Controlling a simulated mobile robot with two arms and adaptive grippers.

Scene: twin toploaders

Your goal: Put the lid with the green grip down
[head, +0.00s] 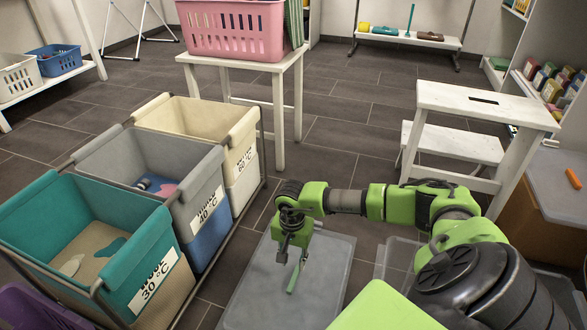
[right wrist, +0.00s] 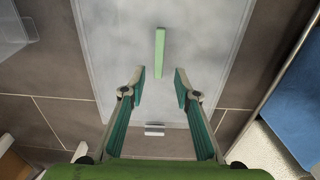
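The translucent grey lid (head: 328,262) is in the lower middle of the head view. Its green grip (head: 293,279) is a narrow bar on it. In the right wrist view the lid (right wrist: 112,45) fills the upper middle, with the green grip (right wrist: 160,52) upright in the picture. I cannot tell for sure whether the lid lies fully flat. My right gripper (head: 292,252) is over the lid, close to the grip. In the right wrist view the gripper (right wrist: 160,86) is open and empty, with the grip just beyond and between its fingertips. My left gripper is not in view.
A teal bin (head: 160,235), a grey bin (head: 207,184) and a cream bin (head: 243,130) stand left of the lid. A white step stool (head: 450,96) is behind my right arm. A pink basket (head: 232,30) stands on a white table (head: 279,130). Dark floor lies between.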

